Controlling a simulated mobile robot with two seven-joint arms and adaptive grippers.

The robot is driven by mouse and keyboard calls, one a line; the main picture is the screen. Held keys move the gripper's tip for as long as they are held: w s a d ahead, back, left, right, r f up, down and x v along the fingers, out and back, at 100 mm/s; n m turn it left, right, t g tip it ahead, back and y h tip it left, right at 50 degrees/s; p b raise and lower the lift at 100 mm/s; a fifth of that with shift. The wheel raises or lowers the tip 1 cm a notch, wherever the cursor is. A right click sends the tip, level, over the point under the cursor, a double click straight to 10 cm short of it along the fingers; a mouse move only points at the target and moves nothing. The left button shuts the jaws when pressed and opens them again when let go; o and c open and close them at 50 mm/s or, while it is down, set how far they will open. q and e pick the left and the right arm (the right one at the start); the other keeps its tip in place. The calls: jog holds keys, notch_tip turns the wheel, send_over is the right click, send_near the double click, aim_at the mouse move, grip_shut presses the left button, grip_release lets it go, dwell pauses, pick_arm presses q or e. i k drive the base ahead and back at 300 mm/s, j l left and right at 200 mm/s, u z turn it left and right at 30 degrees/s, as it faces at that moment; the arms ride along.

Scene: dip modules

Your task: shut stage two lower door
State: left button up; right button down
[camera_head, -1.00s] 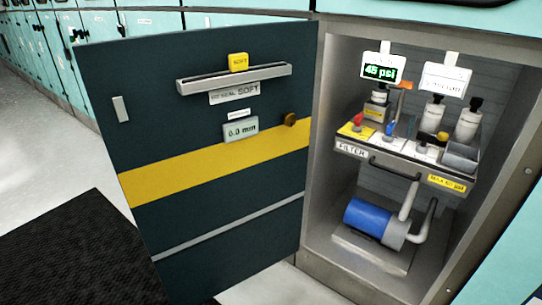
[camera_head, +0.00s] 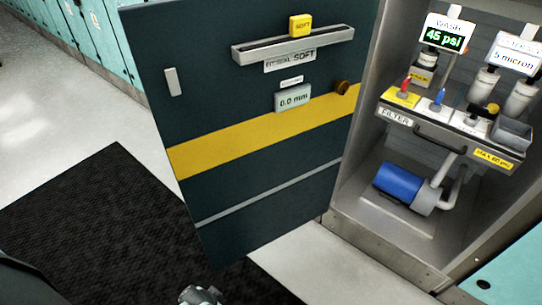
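The dark teal door (camera_head: 250,190) with a yellow stripe stands wide open, swung out to the left of its cabinet opening. It carries a handle (camera_head: 172,82), a brown knob (camera_head: 342,87), a "0.0 mm" readout (camera_head: 293,97) and a rail holding a yellow SOFT block (camera_head: 300,25). The cabinet (camera_head: 385,225) is open at right. A grey metal part, probably of my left gripper (camera_head: 200,295), shows at the bottom edge below the door, apart from it in the picture. Its fingers cannot be made out. My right gripper is out of view.
Inside the cabinet are a filter shelf (camera_head: 450,145) with small valves and bottles, a "45 psi" display (camera_head: 445,35) and a blue pump (camera_head: 398,183). A black mat (camera_head: 90,215) lies on the floor left of the door. Teal cabinets (camera_head: 100,30) line the back left.

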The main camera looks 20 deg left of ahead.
aim_at(252, 166)
jog(key=j+z, duration=0.2)
jog(key=j, duration=0.25)
jog(key=j+z, duration=0.15)
jog(key=j, duration=0.3)
jog(key=k+j+z, duration=0.2)
jog(key=j, duration=0.25)
jog(key=j+z, duration=0.15)
jog(key=j, duration=0.3)
jog(key=k+j+z, duration=0.2)
jog(key=j, duration=0.25)
jog(key=j+z, duration=0.3)
jog(key=j, duration=0.45)
jog(key=j+z, duration=0.3)
jog(key=j, duration=0.45)
jog(key=i, duration=0.05)
